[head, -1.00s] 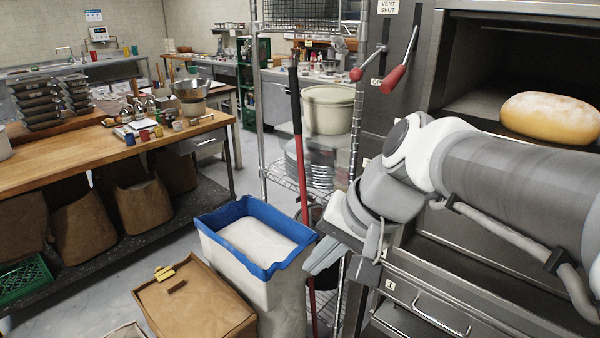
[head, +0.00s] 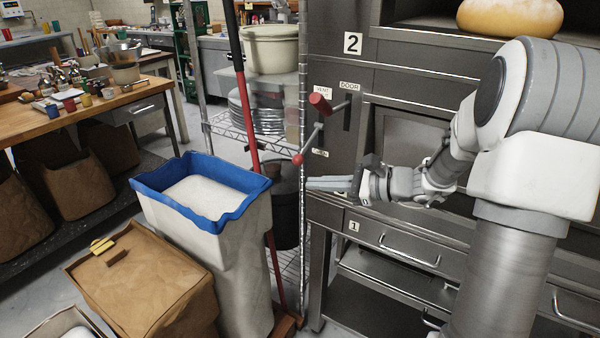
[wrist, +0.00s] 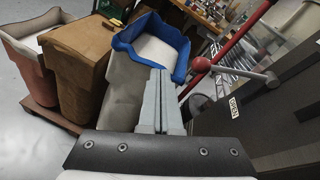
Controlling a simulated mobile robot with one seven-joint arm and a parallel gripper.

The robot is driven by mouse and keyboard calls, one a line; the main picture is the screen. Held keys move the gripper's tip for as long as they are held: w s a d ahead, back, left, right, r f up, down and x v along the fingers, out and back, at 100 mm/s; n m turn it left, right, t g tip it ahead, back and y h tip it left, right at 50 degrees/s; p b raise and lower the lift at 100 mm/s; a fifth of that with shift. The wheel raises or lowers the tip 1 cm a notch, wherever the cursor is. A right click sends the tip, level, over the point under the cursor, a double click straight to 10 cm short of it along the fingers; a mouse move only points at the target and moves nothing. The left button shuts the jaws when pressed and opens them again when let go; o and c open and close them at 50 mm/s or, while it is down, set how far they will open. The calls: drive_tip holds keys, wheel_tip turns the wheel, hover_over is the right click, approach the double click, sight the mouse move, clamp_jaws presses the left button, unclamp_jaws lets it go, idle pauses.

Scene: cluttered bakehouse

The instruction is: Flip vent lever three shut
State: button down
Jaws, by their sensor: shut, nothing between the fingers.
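A vent lever with a red ball (head: 298,159) is on the oven's left front panel, below a "VENT" plate (head: 322,92) and beside an "OPEN" plate (head: 320,153). Its rod slants down and left from its pivot, ball end low by that plate. The red ball also shows in the wrist view (wrist: 201,64), right of my fingertips. My gripper (head: 309,184) is shut and empty, just below the ball and apparently apart from it. No number for this lever is readable; a "2" plate (head: 353,43) is above and a "1" plate (head: 353,226) below.
A red-gripped lever (head: 320,103) by the "DOOR" plate is close above. A red pole (head: 246,120) and wire rack with a pot (head: 270,48) stand left. A blue-rimmed bin (head: 203,200) and brown box (head: 140,285) stand below left. Bread (head: 510,16) sits in the upper oven.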

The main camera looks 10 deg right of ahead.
sight(308, 144)
drive_tip(key=w+d+f+m+t+b, duration=0.1)
drive_tip(key=w+d+f+m+t, duration=0.1)
drive_tip(key=d, duration=0.4)
wheel_tip(308, 144, down, 2)
drive_tip(key=shift+w+f+m+t+h, duration=0.1)
drive_tip(key=shift+w+m+t+h, duration=0.3)
drive_tip(key=shift+m, duration=0.5)
drive_tip(key=b+x, duration=0.2)
drive_tip(key=x, duration=0.8)
drive_tip(key=shift+s+r, duration=0.25)
drive_tip(key=shift+r, duration=0.4)
drive_tip(key=shift+s+r, duration=0.25)
drive_tip(key=shift+r, duration=0.4)
drive_tip(key=shift+s+r, duration=0.25)
drive_tip(key=shift+r, duration=0.4)
drive_tip(key=shift+p, duration=0.35)
